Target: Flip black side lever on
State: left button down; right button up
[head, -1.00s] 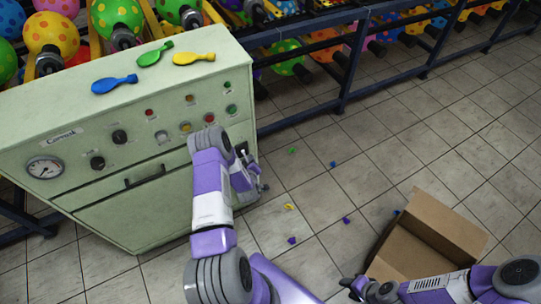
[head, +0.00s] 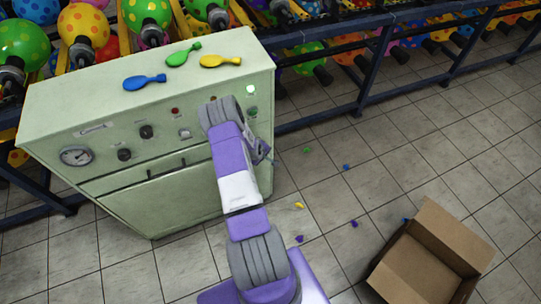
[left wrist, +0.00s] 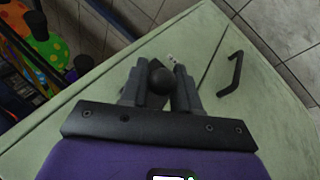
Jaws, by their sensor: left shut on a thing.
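In the head view my left gripper (head: 262,153) is at the right side of the pale green machine (head: 150,208), partly behind my own arm, and the lever cannot be made out there. A green light (head: 251,89) at the panel's upper right is brightly lit. My right gripper is not in view.
Blue (head: 144,82), green (head: 183,55) and yellow (head: 220,61) balloons lie on the machine top. An open cardboard box (head: 447,235) stands on the tiles at right, with small scraps scattered nearby. Balloon racks with blue rails (head: 370,70) run behind. A black handle (left wrist: 234,73) is near the left gripper.

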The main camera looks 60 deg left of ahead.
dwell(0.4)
pick_arm(q)
jog(key=c, duration=1)
grip_release()
jog(key=shift+o, duration=0.2)
jog(key=p+v, duration=0.2)
jog(key=v, duration=0.5)
jog(key=shift+r, duration=0.35)
